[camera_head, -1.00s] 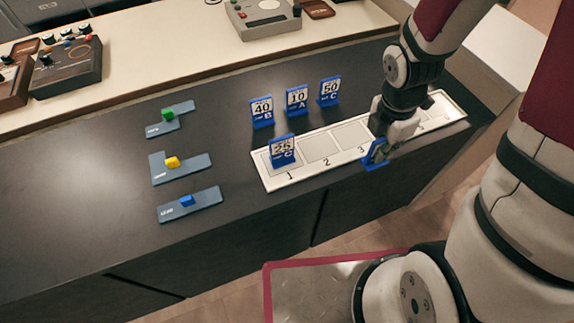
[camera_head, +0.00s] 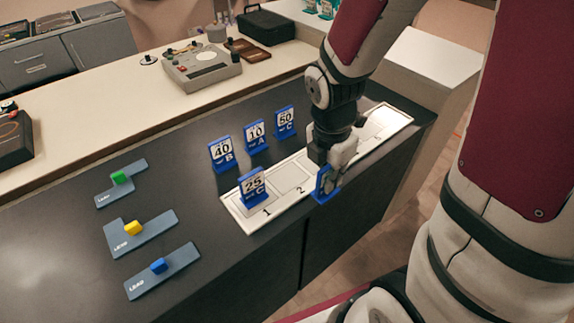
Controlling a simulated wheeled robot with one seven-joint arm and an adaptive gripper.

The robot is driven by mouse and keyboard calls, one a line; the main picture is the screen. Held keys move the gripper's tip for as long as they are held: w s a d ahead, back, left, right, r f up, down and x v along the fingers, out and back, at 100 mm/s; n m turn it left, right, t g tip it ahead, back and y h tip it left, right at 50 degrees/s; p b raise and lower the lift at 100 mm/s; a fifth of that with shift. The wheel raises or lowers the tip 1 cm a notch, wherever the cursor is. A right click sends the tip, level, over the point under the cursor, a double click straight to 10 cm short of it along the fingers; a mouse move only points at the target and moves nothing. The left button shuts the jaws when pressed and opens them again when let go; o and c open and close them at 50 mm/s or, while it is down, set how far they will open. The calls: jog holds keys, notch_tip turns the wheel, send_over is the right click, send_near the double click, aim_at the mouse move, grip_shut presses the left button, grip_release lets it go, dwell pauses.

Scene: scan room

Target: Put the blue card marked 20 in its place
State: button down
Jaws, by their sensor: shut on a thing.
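My gripper (camera_head: 336,152) is shut on a blue card (camera_head: 325,184), whose printed number is mostly covered by the fingers and cannot be read. The card is near upright at the front edge of the white numbered strip (camera_head: 243,218), just right of the place marked 2. I cannot tell whether its base touches the table. A blue card marked 25 C (camera_head: 252,185) stands on place 1. Place 2 (camera_head: 290,180) is empty. The places under and behind my gripper are partly hidden; those at the strip's far right end look bare.
Blue cards marked 40 B (camera_head: 221,153), 10 A (camera_head: 254,134) and 50 C (camera_head: 285,121) stand behind the strip. Three grey plates with green (camera_head: 119,178), yellow (camera_head: 133,228) and blue (camera_head: 159,266) blocks lie at left. The dark table (camera_head: 195,200) is clear between.

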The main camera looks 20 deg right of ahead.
jog(key=w+a, duration=0.1)
jog(key=w, duration=0.2)
jog(key=w+a, duration=0.2)
jog(key=w, duration=0.2)
jog(key=w+a+f, duration=0.1)
jog(key=w, duration=0.3)
jog(key=shift+a+b, duration=0.35)
jog(key=shift+a, duration=0.05)
jog(key=shift+f, duration=1.8)
jog(key=shift+f, duration=0.1)
jog(key=c, duration=1.7)
grip_release()
